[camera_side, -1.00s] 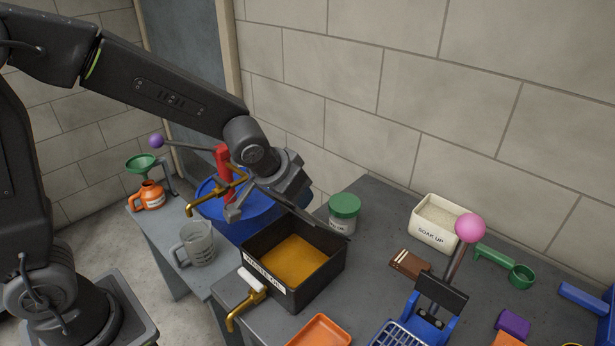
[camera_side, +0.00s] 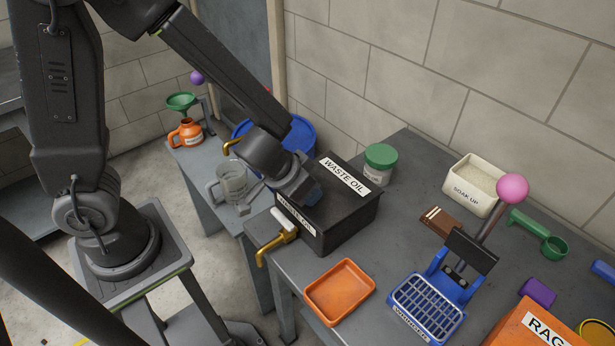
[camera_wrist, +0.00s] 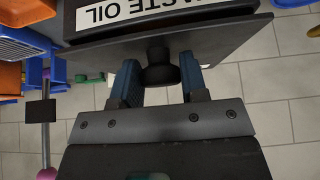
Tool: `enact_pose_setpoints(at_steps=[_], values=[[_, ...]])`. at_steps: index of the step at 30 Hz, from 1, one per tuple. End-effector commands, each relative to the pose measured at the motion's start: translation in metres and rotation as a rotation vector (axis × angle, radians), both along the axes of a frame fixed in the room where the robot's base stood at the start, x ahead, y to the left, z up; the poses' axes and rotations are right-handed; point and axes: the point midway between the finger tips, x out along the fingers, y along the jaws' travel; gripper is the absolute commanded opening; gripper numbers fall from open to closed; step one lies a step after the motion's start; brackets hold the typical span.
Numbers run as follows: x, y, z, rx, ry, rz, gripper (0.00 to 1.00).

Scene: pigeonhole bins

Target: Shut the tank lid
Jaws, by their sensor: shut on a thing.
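The black tank (camera_side: 345,226) stands on the grey bench, with a waste oil label on its front and a brass tap (camera_side: 272,244) below it. Its dark lid (camera_side: 344,177), labelled WASTE OIL, lies over the top and covers the oil. It looks about level; I cannot tell whether it rests fully on the rim. My gripper (camera_side: 300,195) is at the lid's near left edge. In the wrist view, the blue fingers of my gripper (camera_wrist: 159,75) are shut on a black knob (camera_wrist: 157,68) on the lid's edge. My gripper hides part of the lid.
A green-lidded jar (camera_side: 380,164) stands close behind the tank. An orange tray (camera_side: 340,292) lies in front, and a blue lever device (camera_side: 428,305) stands to the right. A clear jug (camera_side: 232,182) and a blue tub (camera_side: 303,134) are on the left.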

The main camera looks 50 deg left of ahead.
Motion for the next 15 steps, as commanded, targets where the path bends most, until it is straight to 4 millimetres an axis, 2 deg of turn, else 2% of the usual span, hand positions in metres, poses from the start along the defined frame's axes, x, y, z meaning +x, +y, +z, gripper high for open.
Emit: enact_pose_setpoints(at_steps=[4, 9, 10, 15], values=[[-0.0041, 0.0000, -0.0093, 0.004, 0.008, -0.003, 0.00], [-0.0037, 0.0005, -0.0088, 0.002, 0.006, 0.001, 0.00], [-0.0036, 0.0004, -0.0087, 0.001, 0.006, 0.001, 0.43], [-0.0030, 0.0001, -0.0081, 0.000, 0.004, 0.000, 0.59]])
